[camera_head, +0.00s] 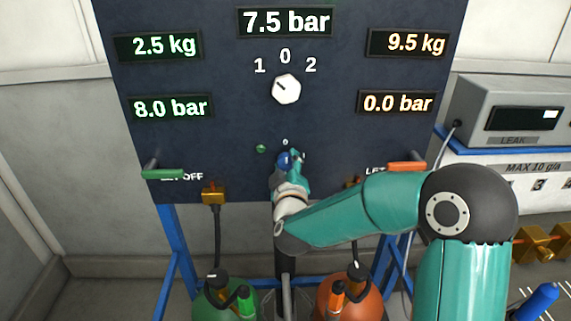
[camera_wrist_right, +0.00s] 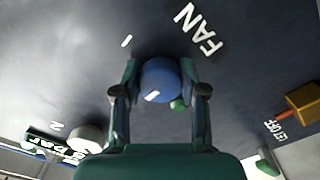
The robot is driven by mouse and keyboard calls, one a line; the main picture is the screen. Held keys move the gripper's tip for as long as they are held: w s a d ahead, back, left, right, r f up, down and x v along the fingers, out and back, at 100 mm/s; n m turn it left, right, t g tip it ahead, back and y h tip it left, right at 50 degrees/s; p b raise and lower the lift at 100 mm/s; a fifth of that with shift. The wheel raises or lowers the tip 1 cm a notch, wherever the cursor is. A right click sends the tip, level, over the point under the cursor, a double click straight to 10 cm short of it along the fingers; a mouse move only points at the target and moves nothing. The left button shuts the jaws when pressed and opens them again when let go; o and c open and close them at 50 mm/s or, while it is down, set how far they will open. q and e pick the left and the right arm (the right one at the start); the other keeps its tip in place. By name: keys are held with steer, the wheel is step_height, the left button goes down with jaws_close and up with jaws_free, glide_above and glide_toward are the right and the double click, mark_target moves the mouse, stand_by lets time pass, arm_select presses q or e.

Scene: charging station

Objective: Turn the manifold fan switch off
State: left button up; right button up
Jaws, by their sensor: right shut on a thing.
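The fan switch is a blue round knob (camera_head: 284,160) low on the dark panel (camera_head: 215,75). The right wrist view shows this blue knob (camera_wrist_right: 160,78) beside the FAN label, with a short white mark on it. That mark points down-left in that view, away from FAN and not at the white stroke (camera_wrist_right: 126,41) at upper left. My right gripper (camera_head: 288,160) is at the knob; in the wrist view its two fingers (camera_wrist_right: 159,74) are shut on either side of it. A small 0 shows above the knob in the head view. My left gripper is not in view.
A green lamp (camera_head: 261,149) sits left of the knob. Above is a white selector (camera_head: 286,89) marked 1, 0, 2. Green (camera_head: 162,174) and orange (camera_head: 406,166) handles flank the panel's lower edge. Green (camera_head: 222,300) and orange (camera_head: 350,298) cylinders stand below.

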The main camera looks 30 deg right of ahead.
steer(key=shift+w+a+r, duration=0.1)
steer(key=shift+a+r, duration=0.05)
steer(key=o, duration=1.1)
steer(key=shift+w, duration=0.1)
steer(key=shift+o, duration=0.2)
steer(key=v, duration=1.2)
steer(key=shift+f, duration=0.2)
